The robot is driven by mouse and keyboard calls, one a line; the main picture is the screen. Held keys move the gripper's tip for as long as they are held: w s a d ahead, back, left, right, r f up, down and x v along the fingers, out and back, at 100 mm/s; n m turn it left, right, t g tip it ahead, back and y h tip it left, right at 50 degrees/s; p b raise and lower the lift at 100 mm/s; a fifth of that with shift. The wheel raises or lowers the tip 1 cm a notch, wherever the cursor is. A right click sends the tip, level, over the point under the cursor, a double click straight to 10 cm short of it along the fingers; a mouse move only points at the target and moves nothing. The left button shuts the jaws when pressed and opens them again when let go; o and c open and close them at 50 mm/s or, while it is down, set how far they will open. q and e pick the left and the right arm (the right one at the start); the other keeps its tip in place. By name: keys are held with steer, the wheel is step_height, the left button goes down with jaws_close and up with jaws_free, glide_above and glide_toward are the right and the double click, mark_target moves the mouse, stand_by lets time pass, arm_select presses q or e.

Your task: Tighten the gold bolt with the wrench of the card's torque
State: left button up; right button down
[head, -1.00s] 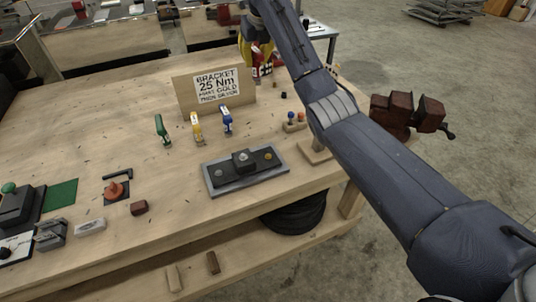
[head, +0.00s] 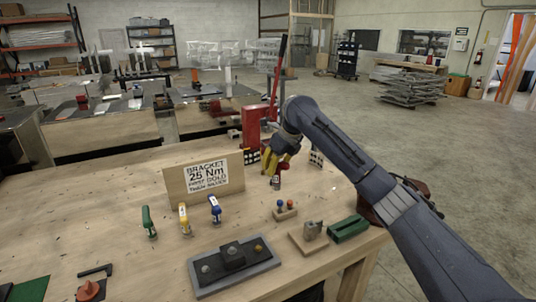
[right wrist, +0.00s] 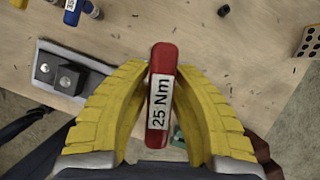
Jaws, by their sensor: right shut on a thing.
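My right gripper (head: 279,160) has yellow fingers shut on the red wrench (head: 277,180), behind and right of the card. In the right wrist view the red handle (right wrist: 162,60) reads "25 Nm" between the fingers (right wrist: 160,82). The card (head: 205,176) reads "BRACKET 25 Nm, first gold, then silver". The gold bolt (head: 259,247) is at the right end of the dark bracket (head: 233,257); a silver bolt (head: 205,269) is at its left. Green (head: 148,222), yellow (head: 184,220) and blue (head: 215,209) wrenches stand before the card. My left gripper is out of view.
A small wooden block with colored knobs (head: 284,213), a wooden stand with a grey piece (head: 311,232) and a green block (head: 348,229) sit right of the bracket. A red press (head: 262,118) stands behind the gripper. The tabletop left of the card is clear.

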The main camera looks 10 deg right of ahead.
steer(key=s+a+f+n+g+y, duration=0.1)
steer(key=s+a+f+n, duration=0.2)
steer(key=s, duration=0.4)
steer(key=s+a+f+n+g+y, duration=0.1)
steer(key=s+a+f+n, duration=0.1)
steer(key=s+a+n, duration=0.3)
steer(key=shift+s+a+f+g+y, duration=0.3)
steer(key=shift+s+a+f, duration=0.1)
steer(key=shift+s+a, duration=0.5)
steer(key=shift+f, duration=0.1)
steer(key=shift+f, duration=3.25)
